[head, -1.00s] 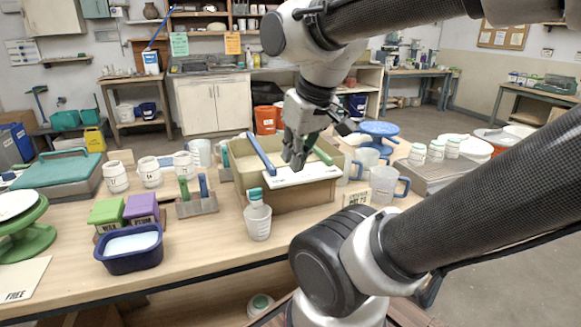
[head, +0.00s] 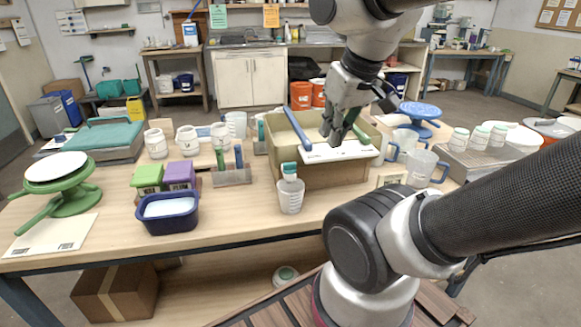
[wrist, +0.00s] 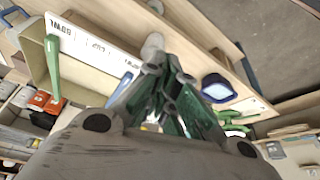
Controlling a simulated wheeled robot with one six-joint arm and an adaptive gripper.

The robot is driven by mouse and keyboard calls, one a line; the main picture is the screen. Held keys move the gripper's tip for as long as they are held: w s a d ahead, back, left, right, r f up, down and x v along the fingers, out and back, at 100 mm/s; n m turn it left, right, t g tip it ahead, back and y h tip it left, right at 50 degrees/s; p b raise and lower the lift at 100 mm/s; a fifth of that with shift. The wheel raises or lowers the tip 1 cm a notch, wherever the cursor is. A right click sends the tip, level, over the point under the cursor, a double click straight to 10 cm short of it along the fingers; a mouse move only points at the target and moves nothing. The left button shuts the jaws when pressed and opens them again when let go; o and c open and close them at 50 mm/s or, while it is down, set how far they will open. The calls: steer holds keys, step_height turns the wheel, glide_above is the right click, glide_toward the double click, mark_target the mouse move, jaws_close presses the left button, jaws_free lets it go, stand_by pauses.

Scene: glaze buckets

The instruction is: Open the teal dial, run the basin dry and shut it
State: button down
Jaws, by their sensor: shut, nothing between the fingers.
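A large beige basin (head: 320,180) stands on the workbench. A white labelled board with a blue bar and a green bar lies across its top; its lettering shows in the wrist view. A small teal-topped white piece (head: 289,170), perhaps the teal dial, shows at the basin's front, just above a clear measuring beaker (head: 291,198). I cannot tell whether it is a dial or how it is turned. My gripper (head: 340,138) is shut and empty above the board, apart from the teal piece. The beaker also shows beyond my fingers in the wrist view (wrist: 152,45).
A navy tub (head: 170,222) of white liquid, green and purple blocks and a green turntable (head: 65,190) are left. Clear jugs (head: 420,165) and white jars stand right of the basin.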

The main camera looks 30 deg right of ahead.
steer(key=c, duration=1.7)
jaws_free()
steer(key=shift+f, duration=0.15)
steer(key=shift+c, duration=0.2)
steer(key=shift+o, duration=1.1)
steer(key=w+f+g, duration=0.1)
steer(key=w, duration=0.1)
steer(key=w+f+g, duration=0.1)
steer(key=f, duration=0.1)
steer(key=shift+w+a, duration=0.1)
steer(key=shift+w, duration=0.3)
steer(key=m+g, duration=0.2)
steer(key=m, duration=1.5)
glide_toward(290, 167)
steer(key=shift+w+f, duration=0.15)
steer(key=shift+w, duration=0.2)
steer(key=shift+w+m, duration=0.15)
steer(key=shift+m, duration=2.05)
step_height(290, 167, down, 8)
steer(key=shift+r, duration=0.2)
